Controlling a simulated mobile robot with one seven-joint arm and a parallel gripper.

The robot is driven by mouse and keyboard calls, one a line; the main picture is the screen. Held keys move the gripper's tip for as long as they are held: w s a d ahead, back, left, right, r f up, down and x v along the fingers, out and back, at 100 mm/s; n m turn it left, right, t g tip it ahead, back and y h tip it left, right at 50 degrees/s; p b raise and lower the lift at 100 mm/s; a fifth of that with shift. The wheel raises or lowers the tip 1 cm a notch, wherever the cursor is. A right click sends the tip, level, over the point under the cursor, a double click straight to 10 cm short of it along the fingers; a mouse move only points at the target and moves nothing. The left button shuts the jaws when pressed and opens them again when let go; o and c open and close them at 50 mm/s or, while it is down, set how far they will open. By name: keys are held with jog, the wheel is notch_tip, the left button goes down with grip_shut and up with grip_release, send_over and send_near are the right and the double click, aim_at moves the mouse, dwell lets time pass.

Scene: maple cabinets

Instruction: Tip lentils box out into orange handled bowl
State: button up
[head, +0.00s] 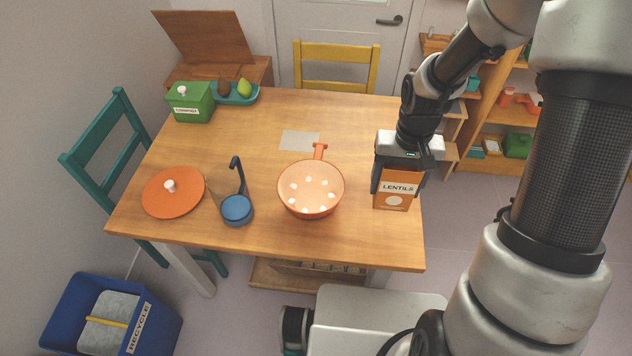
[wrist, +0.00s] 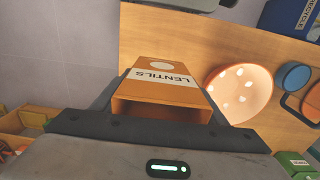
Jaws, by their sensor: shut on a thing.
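The orange lentils box (head: 392,199) is upright at the right side of the table, with its label facing the head camera. My gripper (head: 400,180) is shut on it from above, a finger on each side. In the wrist view the lentils box (wrist: 160,88) sits between the fingers, its top looking open and its inside dark. I cannot tell whether its base touches the table. The orange handled bowl (head: 311,200), with white spots inside, stands left of the box, its handle pointing to the back. It also shows in the wrist view (wrist: 240,95), beside the box.
A green canister (head: 190,103) and a teal tray with fruit (head: 234,96) stand at the back left. A pale mat (head: 299,141) lies behind the bowl. A blue recycle bin (head: 110,318) is on the floor.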

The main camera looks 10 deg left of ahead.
jog(key=w+a+m+p, duration=0.2)
jog(key=w+a, duration=0.2)
jog(key=a, duration=0.6)
jog(key=w+a+m+p, duration=0.2)
jog(key=w+a, duration=0.3)
jog(key=a, duration=0.5)
jog(key=w+a+m+p, duration=0.3)
jog(key=w+a+m, duration=0.1)
jog(key=a, duration=0.7)
jog(key=shift+w, duration=0.3)
jog(key=shift+d+f, duration=0.1)
jog(key=shift+f, duration=0.05)
